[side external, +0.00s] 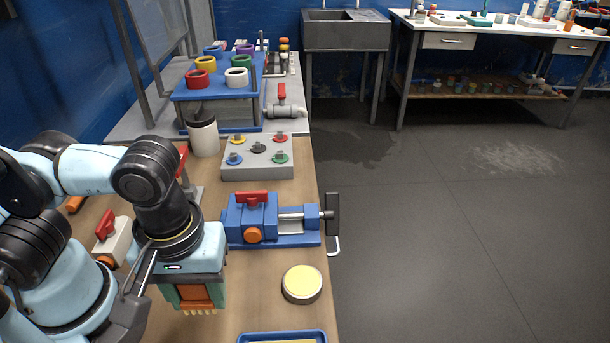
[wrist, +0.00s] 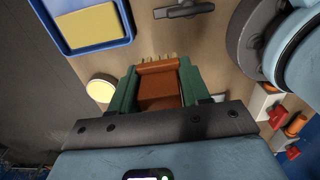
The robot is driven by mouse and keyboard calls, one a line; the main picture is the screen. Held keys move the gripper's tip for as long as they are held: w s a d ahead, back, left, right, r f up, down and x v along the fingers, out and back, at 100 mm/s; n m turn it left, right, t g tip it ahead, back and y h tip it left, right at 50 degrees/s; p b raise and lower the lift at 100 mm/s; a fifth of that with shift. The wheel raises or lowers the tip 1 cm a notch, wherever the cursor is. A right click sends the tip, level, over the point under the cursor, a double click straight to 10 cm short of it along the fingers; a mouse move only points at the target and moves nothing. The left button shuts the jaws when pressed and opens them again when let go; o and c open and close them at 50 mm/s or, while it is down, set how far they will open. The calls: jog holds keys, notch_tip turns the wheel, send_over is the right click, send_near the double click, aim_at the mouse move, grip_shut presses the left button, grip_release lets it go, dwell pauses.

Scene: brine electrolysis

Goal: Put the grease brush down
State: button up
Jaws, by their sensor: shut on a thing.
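My gripper (side external: 196,290) points down over the wooden bench at the lower left of the side view. Its green fingers are shut on the grease brush (side external: 197,298), an orange-brown block with short pale-yellow bristles. In the wrist view the brush (wrist: 158,88) sits between the two fingers of my gripper (wrist: 160,80), its bristles past the fingertips. The brush appears to be held above the bench; the exact gap cannot be told.
A round tin with a yellow top (side external: 302,284) stands right of my gripper. A blue tray with a yellow pad (wrist: 88,20) lies at the bench's near edge. A blue vise (side external: 270,222) and grey button box (side external: 258,160) stand behind. Some bench between them is bare.

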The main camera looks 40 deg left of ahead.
send_over(232, 290)
notch_tip(232, 290, down, 5)
jog(key=shift+r, duration=0.15)
jog(key=shift+f, duration=1.95)
jog(key=shift+f, duration=0.15)
jog(key=o, duration=1.1)
